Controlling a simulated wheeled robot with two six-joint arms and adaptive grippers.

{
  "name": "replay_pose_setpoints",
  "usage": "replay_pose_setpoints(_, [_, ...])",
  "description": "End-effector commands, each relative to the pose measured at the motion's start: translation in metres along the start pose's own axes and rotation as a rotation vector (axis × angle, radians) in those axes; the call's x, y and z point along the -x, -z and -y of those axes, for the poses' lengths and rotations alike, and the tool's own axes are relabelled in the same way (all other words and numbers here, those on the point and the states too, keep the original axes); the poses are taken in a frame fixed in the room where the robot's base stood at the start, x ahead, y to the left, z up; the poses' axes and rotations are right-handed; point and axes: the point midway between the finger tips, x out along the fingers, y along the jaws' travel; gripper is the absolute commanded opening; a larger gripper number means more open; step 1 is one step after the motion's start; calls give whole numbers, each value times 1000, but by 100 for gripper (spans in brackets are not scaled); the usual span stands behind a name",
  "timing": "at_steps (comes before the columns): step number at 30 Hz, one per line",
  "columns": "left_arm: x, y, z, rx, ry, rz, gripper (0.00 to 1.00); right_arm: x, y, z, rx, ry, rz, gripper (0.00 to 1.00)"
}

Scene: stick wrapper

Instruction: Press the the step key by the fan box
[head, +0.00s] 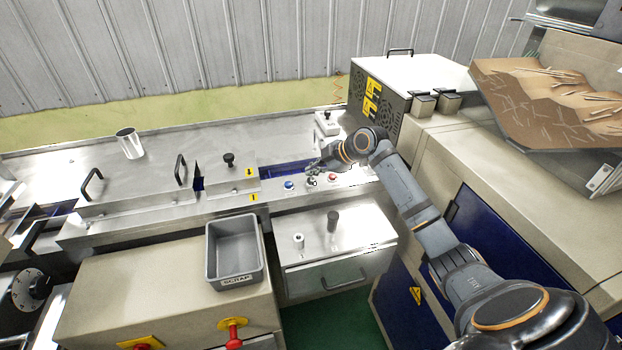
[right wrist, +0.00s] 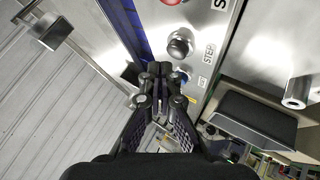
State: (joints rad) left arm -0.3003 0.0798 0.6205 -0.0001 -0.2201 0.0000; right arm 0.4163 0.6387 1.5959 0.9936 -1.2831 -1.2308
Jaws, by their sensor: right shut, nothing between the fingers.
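The step key is a dark round button (right wrist: 180,45) on a metal panel in the right wrist view, beside a "STEP" label (right wrist: 209,52). In the head view it seems to be the dark button (head: 311,181) between a blue button (head: 289,185) and a red button (head: 333,177). The fan box (head: 378,108), with vents and yellow warning labels, stands behind and right of the panel. My right gripper (head: 314,170) is shut and empty close over the panel. Its fingertips (right wrist: 160,70) appear beside the key; contact cannot be told. My left gripper is not in view.
A grey scrap bin (head: 235,250) stands in front of the panel, left of a metal drawer unit (head: 340,255) with two upright posts. A small white box (head: 327,124) sits behind the panel. A metal cup (head: 130,143) stands far left.

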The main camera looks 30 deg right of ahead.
Motion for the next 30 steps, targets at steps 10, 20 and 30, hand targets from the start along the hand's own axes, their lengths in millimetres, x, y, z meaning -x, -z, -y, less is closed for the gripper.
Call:
replay_pose_setpoints(10, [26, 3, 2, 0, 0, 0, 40, 21, 15, -15, 0, 0, 0, 0])
replay_pose_setpoints(20, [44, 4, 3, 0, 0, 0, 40, 36, 26, -26, 0, 0, 0, 0])
replay_pose_setpoints(30, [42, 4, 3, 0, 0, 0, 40, 35, 25, -25, 0, 0, 0, 0])
